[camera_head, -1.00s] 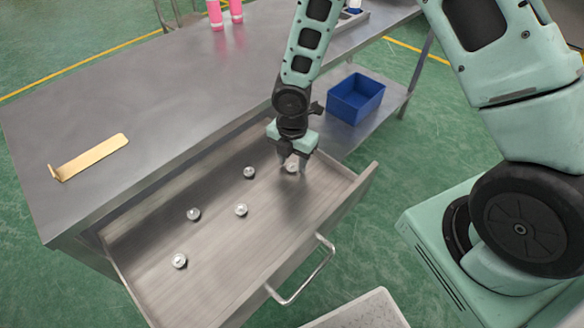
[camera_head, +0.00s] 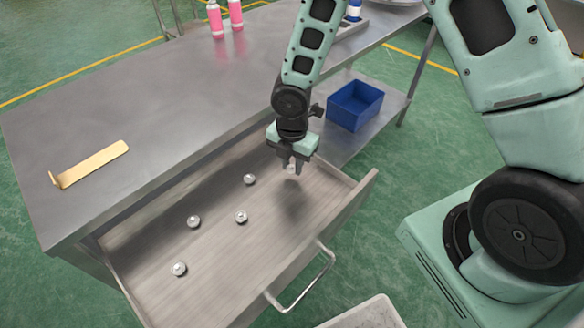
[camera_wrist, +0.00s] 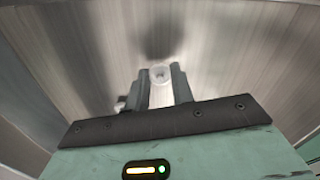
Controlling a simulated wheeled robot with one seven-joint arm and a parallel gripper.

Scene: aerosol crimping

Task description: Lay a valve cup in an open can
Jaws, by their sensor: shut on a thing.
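My gripper (camera_head: 291,163) is over the right part of the open drawer (camera_head: 318,215), its fingers pointing down. It is shut on a valve cup (camera_wrist: 160,74), a small round pale piece seen between the two fingertips in the wrist view. In the head view the held cup is mostly hidden by the fingers. Several other valve cups, such as the nearest one (camera_head: 179,269) and the far one (camera_head: 250,179), lie apart on the drawer floor to the left. Pink cans (camera_head: 215,20) stand at the back of the table; whether they are open at the top cannot be told.
The grey metal table (camera_head: 165,110) has a wide clear top, with a tan angled strip (camera_head: 92,163) near its left edge. A blue bin (camera_head: 355,105) sits on the lower shelf. The drawer handle (camera_head: 308,280) sticks out in front.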

